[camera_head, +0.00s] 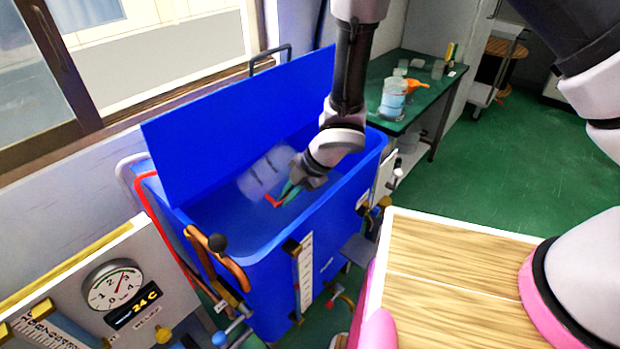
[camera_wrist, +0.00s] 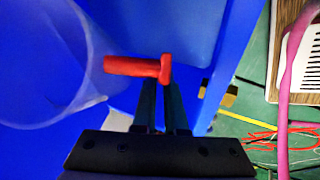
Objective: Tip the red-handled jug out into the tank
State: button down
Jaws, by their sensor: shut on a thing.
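The jug (camera_head: 263,176) is translucent and pale, with a red handle (camera_head: 272,201). It is inside the opening of the blue tank (camera_head: 330,222), in front of the raised blue lid (camera_head: 235,125), and looks tilted over. My gripper (camera_head: 290,191) is shut on the red handle. In the wrist view the dark fingers (camera_wrist: 164,95) meet the red handle (camera_wrist: 135,67), and the clear wall of the jug (camera_wrist: 45,60) fills the left side. I cannot tell whether liquid is in the jug or whether any is flowing.
A gauge panel (camera_head: 115,288) stands at the lower left. A green table (camera_head: 410,98) behind holds a clear container with bluish contents (camera_head: 392,97) and an orange funnel (camera_head: 414,85). A wooden top (camera_head: 440,262) lies at the front right. Green floor (camera_head: 500,165) is open at the right.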

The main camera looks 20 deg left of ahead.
jog(key=shift+w+d+f+t+h, duration=0.1)
jog(key=shift+d+f+t+h, duration=0.05)
jog(key=shift+f+t+h, duration=0.45)
jog(key=shift+s+a+f+n+t+h+b, duration=0.25)
jog(key=shift+f+t+h+b, duration=0.15)
jog(key=shift+t+h, duration=0.65)
jog(key=shift+s+a+f+n+t+h+b, duration=0.25)
jog(key=shift+f+t+h, duration=0.4)
jog(key=shift+h, duration=0.7)
jog(key=shift+s+a+f+n+t+h+b, duration=0.1)
jog(key=shift+a+f+n+t+h+b, duration=0.25)
jog(key=shift+t+h, duration=0.7)
jog(key=shift+d, duration=0.1)
jog(key=shift+r, duration=2.55)
jog(key=shift+m, duration=0.25)
